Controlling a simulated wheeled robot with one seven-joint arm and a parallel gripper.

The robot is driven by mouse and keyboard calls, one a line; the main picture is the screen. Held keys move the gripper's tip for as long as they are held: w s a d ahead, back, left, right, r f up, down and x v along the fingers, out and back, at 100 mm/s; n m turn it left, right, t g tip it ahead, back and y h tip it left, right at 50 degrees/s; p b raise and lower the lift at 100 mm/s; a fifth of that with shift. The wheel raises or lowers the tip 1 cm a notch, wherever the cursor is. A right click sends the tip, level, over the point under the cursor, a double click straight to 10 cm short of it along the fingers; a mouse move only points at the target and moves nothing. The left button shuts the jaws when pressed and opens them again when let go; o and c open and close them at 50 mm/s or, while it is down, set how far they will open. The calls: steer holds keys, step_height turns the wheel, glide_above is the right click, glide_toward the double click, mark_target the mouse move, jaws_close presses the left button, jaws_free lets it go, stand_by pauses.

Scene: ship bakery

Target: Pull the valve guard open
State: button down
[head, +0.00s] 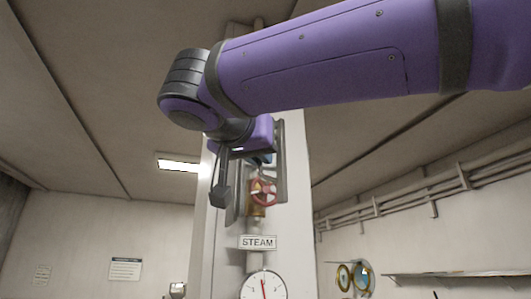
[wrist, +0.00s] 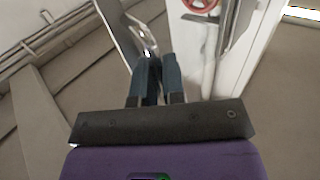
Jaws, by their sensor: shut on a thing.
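The valve guard is a grey metal panel (head: 281,165) in front of the white column, beside the red valve wheel (head: 263,192). In the wrist view the guard (wrist: 121,32) stands at the upper left, at an angle, with a shiny handle (wrist: 149,45) on it. The red wheel (wrist: 201,5) shows at the top edge there, to the right of the guard. My gripper (wrist: 155,62) has its blue-grey fingers close together, shut on the handle. In the head view my purple wrist and arm cover part of the guard, and the grip (head: 262,158) is largely hidden.
A STEAM sign (head: 257,242) and a round gauge (head: 263,287) are below the wheel. Pipes (head: 420,195) run along the right wall above a shelf (head: 450,274). A ceiling light (head: 178,163) is at left. The space left of the column looks clear.

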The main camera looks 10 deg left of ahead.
steer(key=s+a+m+g+h, duration=0.1)
steer(key=s+a+m+h, duration=0.1)
steer(key=a, duration=0.4)
steer(key=shift+a+h, duration=0.35)
steer(key=shift+h, duration=0.45)
steer(key=shift+s, duration=0.1)
steer(key=c, duration=1.2)
jaws_free()
steer(key=shift+c, duration=0.2)
